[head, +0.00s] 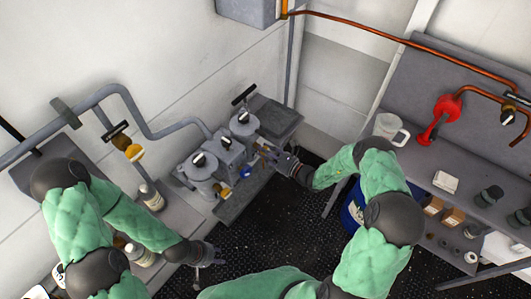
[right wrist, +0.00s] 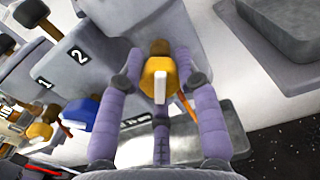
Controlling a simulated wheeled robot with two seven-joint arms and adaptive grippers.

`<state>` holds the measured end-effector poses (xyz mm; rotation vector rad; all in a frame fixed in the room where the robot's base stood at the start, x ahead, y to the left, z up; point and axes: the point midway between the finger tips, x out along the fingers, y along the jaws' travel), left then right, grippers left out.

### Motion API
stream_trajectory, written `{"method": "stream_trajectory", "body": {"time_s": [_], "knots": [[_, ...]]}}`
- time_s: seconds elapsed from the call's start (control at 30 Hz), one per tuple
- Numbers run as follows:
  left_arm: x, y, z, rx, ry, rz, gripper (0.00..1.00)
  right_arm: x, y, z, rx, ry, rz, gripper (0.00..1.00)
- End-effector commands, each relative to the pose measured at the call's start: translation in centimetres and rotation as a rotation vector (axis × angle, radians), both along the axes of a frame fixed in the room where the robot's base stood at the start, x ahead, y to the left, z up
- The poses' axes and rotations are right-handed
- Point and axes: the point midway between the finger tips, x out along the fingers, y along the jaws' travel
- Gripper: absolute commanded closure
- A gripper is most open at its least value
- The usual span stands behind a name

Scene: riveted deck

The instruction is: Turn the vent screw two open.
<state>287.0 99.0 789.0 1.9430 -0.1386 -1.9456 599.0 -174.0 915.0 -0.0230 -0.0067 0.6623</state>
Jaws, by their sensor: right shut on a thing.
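Two grey filter canisters, the left one (head: 199,168) and the right one (head: 243,125), stand on a bench with a grey block (head: 226,151) between them. The block bears the labels 1 and 2 and a blue knob (right wrist: 80,112). My right gripper (head: 270,150) is at the right canister. In the right wrist view its purple fingers are shut around a yellow screw knob (right wrist: 157,80) with a pale pointer, which I take for vent screw two. The pointer is roughly upright in that view. Another yellow knob (right wrist: 40,131) sits on the left canister. My left gripper (head: 206,254) is open and empty, low over the floor.
A grey pipe (head: 165,132) runs along the wall to the canisters. A black-handled yellow valve (head: 126,146) is at the left. Dark deck (head: 265,235) lies free between the benches.

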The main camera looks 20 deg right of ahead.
Motion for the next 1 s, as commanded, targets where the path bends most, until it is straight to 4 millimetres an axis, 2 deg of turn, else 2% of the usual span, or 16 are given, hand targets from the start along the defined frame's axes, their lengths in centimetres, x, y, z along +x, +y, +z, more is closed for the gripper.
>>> {"method": "stream_trajectory", "body": {"time_s": [0.5, 1.0], "knots": [[0.0, 0.0, -2.1, 0.0, 0.0, 0.0, 0.6, 0.2, -0.1, 0.2, -0.338, -0.269, -0.002, 0.99], [0.0, 0.0, -2.8, 0.0, 0.0, 0.0, 0.6, 0.1, -0.1, 0.2, -0.456, -0.361, -0.001, 0.98]]}}
